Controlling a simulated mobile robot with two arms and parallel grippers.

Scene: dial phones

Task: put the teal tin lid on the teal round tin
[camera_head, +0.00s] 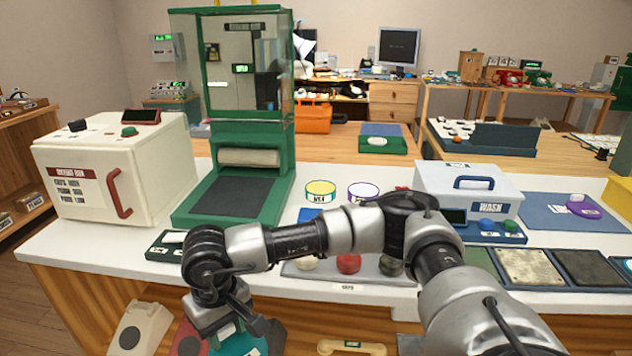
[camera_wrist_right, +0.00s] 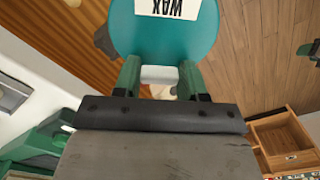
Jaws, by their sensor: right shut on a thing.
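The teal tin lid (camera_wrist_right: 165,40) is a flat disc with a white WAX label, held between the fingers of my right gripper (camera_wrist_right: 160,76) in the right wrist view. In the head view the right gripper (camera_head: 262,330) hangs low in front of the counter's front edge, with the teal disc (camera_head: 238,344) partly hidden beneath it. A round tin (camera_head: 320,196) with a teal-looking wall, a white label and a yellow top stands on the white counter, behind my right arm and well above and right of the gripper. My left gripper is not in view.
A purple-rimmed round tin (camera_head: 363,193) stands just right of the teal tin. A green-framed machine (camera_head: 232,185) stands to the left, a white WASH box (camera_head: 468,187) to the right. A grey tray (camera_head: 330,276) with coloured balls lies in front. Phones sit below the counter.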

